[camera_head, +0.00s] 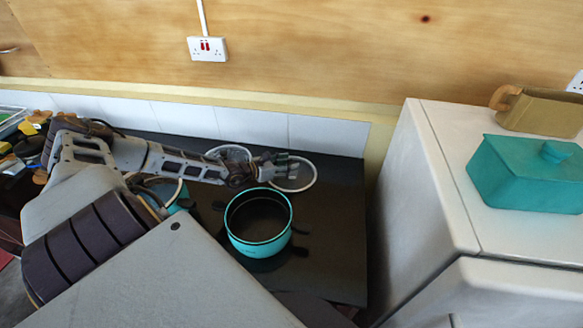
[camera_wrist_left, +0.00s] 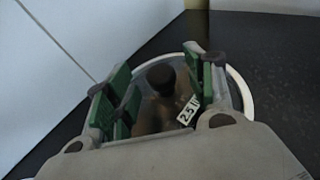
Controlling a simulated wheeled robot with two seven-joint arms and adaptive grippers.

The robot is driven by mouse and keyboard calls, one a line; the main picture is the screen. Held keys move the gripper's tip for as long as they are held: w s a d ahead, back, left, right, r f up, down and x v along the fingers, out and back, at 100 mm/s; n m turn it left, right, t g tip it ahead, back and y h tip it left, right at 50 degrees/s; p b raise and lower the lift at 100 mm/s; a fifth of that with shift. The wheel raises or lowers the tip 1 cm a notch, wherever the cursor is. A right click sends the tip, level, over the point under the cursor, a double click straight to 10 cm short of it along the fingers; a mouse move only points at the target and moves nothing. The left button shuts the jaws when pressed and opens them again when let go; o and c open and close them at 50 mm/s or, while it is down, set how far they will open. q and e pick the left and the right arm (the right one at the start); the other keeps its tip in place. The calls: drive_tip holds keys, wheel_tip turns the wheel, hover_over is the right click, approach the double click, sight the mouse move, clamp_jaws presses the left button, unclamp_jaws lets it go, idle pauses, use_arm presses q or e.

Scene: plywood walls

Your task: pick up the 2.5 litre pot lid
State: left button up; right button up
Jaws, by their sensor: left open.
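The 2.5 litre pot lid (camera_head: 314,175) is a glass lid with a pale rim, lying on the dark counter near the back wall. In the left wrist view its dark knob (camera_wrist_left: 160,76) and a white 2.5 l label (camera_wrist_left: 188,110) show. My left gripper (camera_head: 284,166) is over this lid. In the wrist view its green-padded fingers (camera_wrist_left: 160,88) are open, one on each side of the knob, with gaps between. The fingers and palm hide part of the lid. My right gripper is not in view.
An open turquoise pot (camera_head: 232,240) stands just in front of the lid. Another pale-rimmed lid (camera_head: 222,149) lies to the left, partly behind my arm. A white cabinet (camera_head: 425,200) stands at the right, with a turquoise lidded box (camera_head: 520,178) on top. The tiled wall is close behind.

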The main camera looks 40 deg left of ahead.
use_arm(q)
drive_tip(key=shift+x, duration=1.1)
drive_tip(key=shift+r, duration=0.1)
clamp_jaws()
